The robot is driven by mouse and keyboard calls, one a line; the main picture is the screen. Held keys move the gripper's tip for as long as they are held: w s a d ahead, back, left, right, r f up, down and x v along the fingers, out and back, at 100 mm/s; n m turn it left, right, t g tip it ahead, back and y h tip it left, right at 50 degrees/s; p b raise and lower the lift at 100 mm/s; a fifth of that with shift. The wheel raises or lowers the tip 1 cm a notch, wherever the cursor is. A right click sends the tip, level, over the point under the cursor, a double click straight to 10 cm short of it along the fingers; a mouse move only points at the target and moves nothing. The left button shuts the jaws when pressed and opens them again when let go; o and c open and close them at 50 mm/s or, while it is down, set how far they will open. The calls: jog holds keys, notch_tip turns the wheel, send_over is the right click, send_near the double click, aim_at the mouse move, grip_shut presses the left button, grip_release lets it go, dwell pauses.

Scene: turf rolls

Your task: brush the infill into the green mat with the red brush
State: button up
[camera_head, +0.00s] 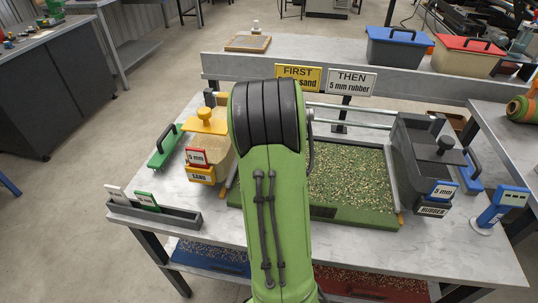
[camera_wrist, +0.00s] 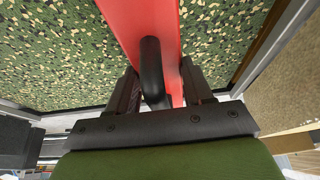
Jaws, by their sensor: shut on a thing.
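The green mat (camera_head: 349,178) lies in a frame on the table, with tan and dark infill grains scattered over it. It fills much of the wrist view (camera_wrist: 58,60). The red brush (camera_wrist: 152,22) shows in the wrist view as a long red bar with a black handle (camera_wrist: 151,70). My gripper (camera_wrist: 155,88) is shut on the black handle, with the brush over the mat. Bristles and their contact with the mat are hidden. In the head view my green arm covers the gripper, the brush and the mat's left part.
A sand hopper (camera_head: 206,140) stands left of the mat and a grey rubber hopper (camera_head: 425,160) right of it. Signs reading FIRST sand (camera_head: 298,78) and THEN 5 mm rubber (camera_head: 346,83) stand behind. A grey card tray (camera_head: 153,214) sits front left.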

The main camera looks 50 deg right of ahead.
jog(key=s+d, duration=0.4)
jog(key=s, duration=0.3)
jog(key=s+d, duration=0.4)
jog(key=s, duration=0.4)
jog(key=s+d, duration=0.4)
jog(key=s, duration=0.4)
jog(key=shift+s, duration=0.25)
jog(key=shift+w, duration=0.1)
jog(key=w+a, duration=0.1)
jog(key=w, duration=0.1)
jog(key=w+a, duration=0.1)
jog(key=w, duration=0.1)
jog(key=w+a+b, duration=0.1)
jog(key=w, duration=0.1)
jog(key=shift+s, duration=0.1)
jog(key=shift+s, duration=0.1)
jog(key=s+d, duration=0.1)
jog(key=s, duration=0.1)
jog(key=s+d, duration=0.1)
jog(key=s, duration=0.1)
jog(key=s+d+p, duration=0.1)
jog(key=shift+s, duration=0.4)
